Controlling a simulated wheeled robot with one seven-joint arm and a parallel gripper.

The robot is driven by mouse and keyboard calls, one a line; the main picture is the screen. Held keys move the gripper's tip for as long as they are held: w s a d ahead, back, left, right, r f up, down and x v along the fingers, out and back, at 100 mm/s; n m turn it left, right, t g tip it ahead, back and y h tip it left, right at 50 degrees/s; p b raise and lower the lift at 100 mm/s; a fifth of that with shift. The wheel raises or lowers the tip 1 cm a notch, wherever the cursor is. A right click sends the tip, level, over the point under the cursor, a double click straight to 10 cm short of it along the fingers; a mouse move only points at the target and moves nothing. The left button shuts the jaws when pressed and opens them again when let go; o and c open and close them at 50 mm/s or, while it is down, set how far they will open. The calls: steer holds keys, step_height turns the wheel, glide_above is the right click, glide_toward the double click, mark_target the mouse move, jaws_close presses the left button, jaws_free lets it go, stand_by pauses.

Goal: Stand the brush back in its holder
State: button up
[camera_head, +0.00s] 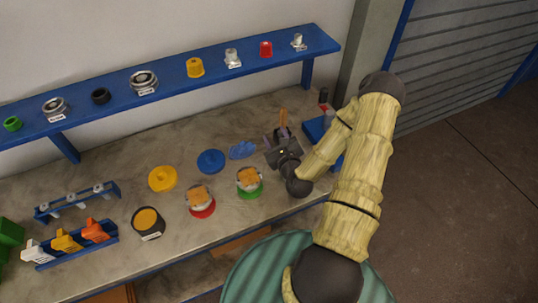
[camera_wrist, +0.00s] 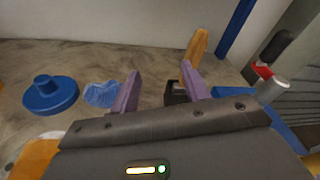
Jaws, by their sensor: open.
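The brush (camera_wrist: 197,46) shows as an upright wooden handle behind the right finger in the wrist view; in the head view its handle (camera_head: 284,116) rises just beyond my gripper. Its lower end is hidden. A small dark box-like thing (camera_wrist: 175,93), perhaps the holder, shows between the fingers, partly covered by the right one. I cannot tell whether the brush is seated in it. My gripper (camera_wrist: 162,82) is open, its two purple fingers apart with nothing clasped. In the head view my gripper (camera_head: 280,138) is low over the bench's right part.
A blue cloth (camera_head: 242,150) and blue flanged lid (camera_head: 211,161) lie left of my gripper. A blue tray (camera_head: 315,130) with a black-and-red item and a pale-topped one is at right. Vessels with red and green bases stand in front. A blue shelf (camera_head: 170,85) runs behind.

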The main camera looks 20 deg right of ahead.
steer(key=s+a+r+n+g+y, duration=0.25)
steer(key=a+n+g, duration=0.45)
steer(key=n, duration=1.1)
steer(key=s+a+r+n+g, duration=0.2)
steer(key=s+r+n+g, duration=0.1)
steer(key=s+r+n, duration=0.3)
steer(key=s+a+r+n+g+h, duration=0.1)
steer(key=s+a+r+n+g, duration=0.1)
steer(key=s+r+n, duration=0.3)
steer(key=s+n+g, duration=0.1)
steer(key=s+n, duration=0.2)
steer(key=s, duration=0.1)
steer(key=shift+r+n+g, duration=0.3)
steer(key=shift+r+g, duration=0.1)
steer(key=shift+s+a, duration=0.1)
